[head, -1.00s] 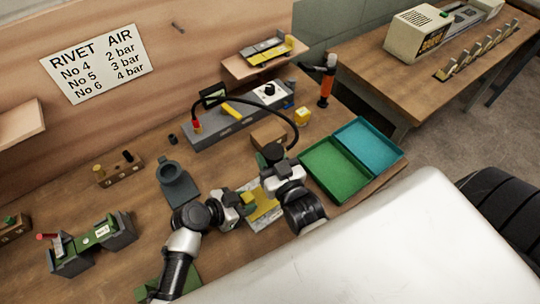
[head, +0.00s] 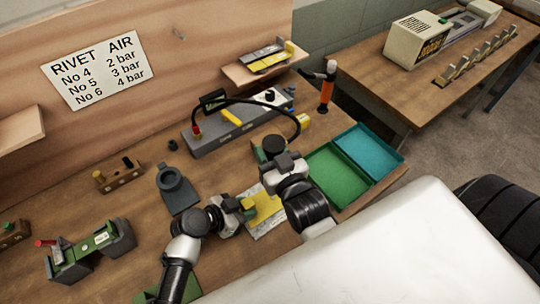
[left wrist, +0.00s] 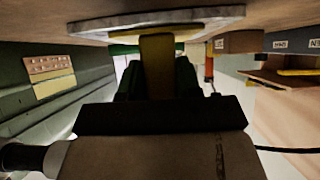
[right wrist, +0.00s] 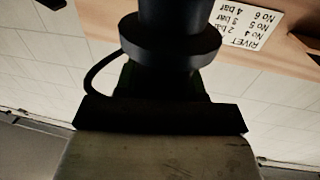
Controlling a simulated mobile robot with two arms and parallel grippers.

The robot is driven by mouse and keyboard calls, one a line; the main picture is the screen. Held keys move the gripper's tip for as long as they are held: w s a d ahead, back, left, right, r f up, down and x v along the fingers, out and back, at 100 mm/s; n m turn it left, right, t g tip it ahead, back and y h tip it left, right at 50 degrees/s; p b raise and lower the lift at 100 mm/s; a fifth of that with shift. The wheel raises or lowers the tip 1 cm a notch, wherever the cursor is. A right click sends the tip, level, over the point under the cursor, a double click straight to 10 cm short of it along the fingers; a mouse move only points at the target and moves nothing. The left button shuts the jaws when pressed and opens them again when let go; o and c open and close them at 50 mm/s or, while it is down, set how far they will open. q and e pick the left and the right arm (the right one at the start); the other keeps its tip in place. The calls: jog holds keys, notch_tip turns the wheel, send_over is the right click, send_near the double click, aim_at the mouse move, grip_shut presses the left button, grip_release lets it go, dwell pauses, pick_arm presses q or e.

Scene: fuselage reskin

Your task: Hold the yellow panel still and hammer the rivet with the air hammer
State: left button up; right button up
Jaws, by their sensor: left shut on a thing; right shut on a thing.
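The yellow panel (head: 265,207) lies on a pale grey plate (head: 272,221) at the bench's front middle. My left gripper (head: 244,206) is at its left edge, shut on a yellow upright piece that seems part of the panel. That piece (left wrist: 157,62) also shows between the fingers in the left wrist view, below the plate (left wrist: 155,21). My right gripper (head: 285,162) is shut on the dark, round-bodied air hammer (head: 272,147), above the bench behind the panel. The hammer (right wrist: 170,40) fills the top of the right wrist view. I cannot make out the rivet or the hammer's tip.
A black hose arches from the hammer to a grey air console (head: 215,135). Green (head: 335,172) and teal (head: 368,150) trays stand right of my right arm. A dark grey stand (head: 176,190) is left of the panel. A white curved surface (head: 400,245) fills the front right.

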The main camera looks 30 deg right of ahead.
jog(key=shift+r, duration=0.6)
pick_arm(q)
jog(key=o, duration=0.9)
jog(key=v, duration=1.2)
jog(key=shift+f, duration=0.1)
